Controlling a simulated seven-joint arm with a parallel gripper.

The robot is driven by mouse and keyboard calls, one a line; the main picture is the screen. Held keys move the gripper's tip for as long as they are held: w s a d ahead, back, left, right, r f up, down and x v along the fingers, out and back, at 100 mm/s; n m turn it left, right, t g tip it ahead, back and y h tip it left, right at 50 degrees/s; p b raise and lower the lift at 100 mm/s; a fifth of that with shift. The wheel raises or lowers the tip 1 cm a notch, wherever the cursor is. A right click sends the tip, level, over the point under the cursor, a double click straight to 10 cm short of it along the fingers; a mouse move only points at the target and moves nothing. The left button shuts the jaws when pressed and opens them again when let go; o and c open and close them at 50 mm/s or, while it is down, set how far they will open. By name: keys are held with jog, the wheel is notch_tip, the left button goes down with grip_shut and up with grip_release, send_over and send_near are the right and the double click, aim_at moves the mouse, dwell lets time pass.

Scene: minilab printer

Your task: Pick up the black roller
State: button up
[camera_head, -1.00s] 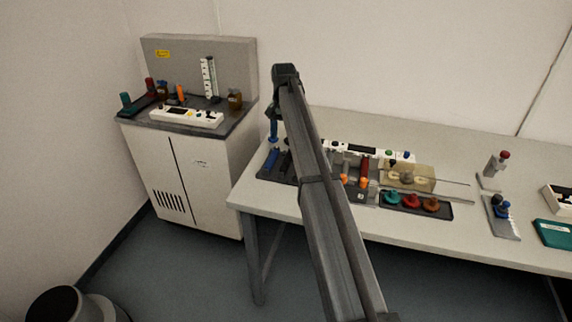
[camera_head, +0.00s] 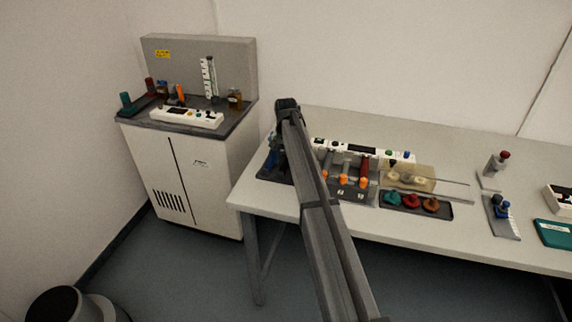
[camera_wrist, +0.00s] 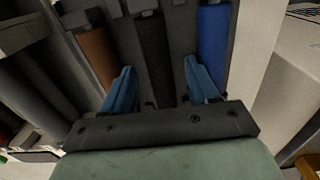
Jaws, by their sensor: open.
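In the wrist view the black roller (camera_wrist: 153,60) lies in a dark rack between an orange-brown roller (camera_wrist: 98,55) on the left and a blue roller (camera_wrist: 213,45) on the right. My gripper (camera_wrist: 157,82) has its two blue fingers open, one on each side of the black roller. I cannot tell whether the fingers touch it. In the head view my gripper (camera_head: 275,160) is low over the dark rack (camera_head: 268,172) at the left end of the table, and my arm hides most of the rack and the rollers.
Right of the rack stands a printer unit (camera_head: 350,192) with orange-ended rollers. A tray with teal, red and brown knobs (camera_head: 411,202) lies beside it. Neighbouring rollers sit close on both sides of my fingers.

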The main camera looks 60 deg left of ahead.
jog(key=shift+f, duration=0.25)
grip_shut()
dwell(0.4)
